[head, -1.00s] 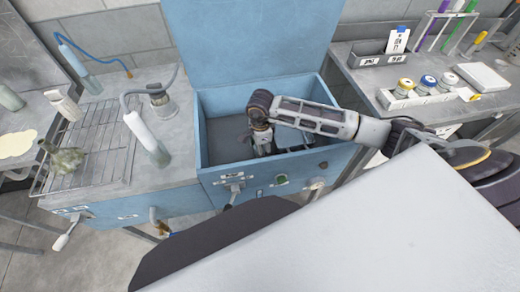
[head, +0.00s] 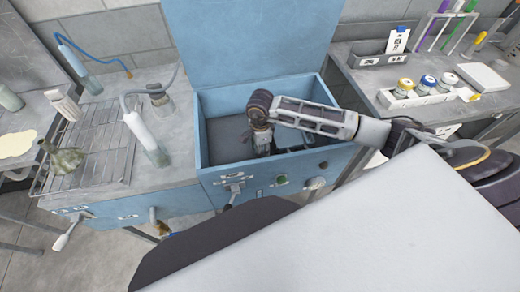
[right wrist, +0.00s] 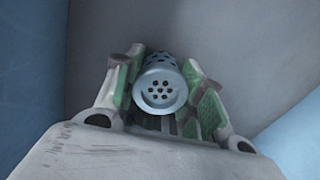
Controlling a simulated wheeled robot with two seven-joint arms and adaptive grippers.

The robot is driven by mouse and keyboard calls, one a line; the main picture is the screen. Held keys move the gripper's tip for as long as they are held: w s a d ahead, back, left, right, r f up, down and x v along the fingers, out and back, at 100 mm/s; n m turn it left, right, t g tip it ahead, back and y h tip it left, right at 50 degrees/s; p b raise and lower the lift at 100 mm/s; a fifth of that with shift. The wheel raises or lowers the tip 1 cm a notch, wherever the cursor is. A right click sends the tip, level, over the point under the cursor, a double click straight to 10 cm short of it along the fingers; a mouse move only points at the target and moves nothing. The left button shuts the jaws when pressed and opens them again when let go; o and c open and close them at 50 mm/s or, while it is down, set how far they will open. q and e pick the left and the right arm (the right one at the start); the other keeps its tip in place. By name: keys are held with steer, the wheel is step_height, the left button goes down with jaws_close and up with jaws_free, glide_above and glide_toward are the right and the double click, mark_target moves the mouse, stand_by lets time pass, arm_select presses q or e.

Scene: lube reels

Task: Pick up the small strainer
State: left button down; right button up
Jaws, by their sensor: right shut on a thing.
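The small strainer (right wrist: 160,88) shows in the right wrist view as a light blue-grey cylinder with a perforated end. It sits between the green pads of my right gripper (right wrist: 162,95), which is shut on it. In the head view my right gripper (head: 263,143) is down inside the blue open bin (head: 222,157), and the strainer is hidden there by the gripper and wrist. The bin's grey floor and blue walls surround the gripper in the right wrist view. My left gripper is not in view.
A raised blue lid (head: 250,40) stands behind the bin. Left of it are a wire rack (head: 100,150), a pale bottle (head: 145,135) and a hose fitting (head: 158,98). On the right bench, a white tray (head: 415,98) holds several small jars. The bin's walls enclose the right gripper.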

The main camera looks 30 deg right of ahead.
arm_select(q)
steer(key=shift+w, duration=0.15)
arm_select(e)
steer(key=shift+r, duration=0.15)
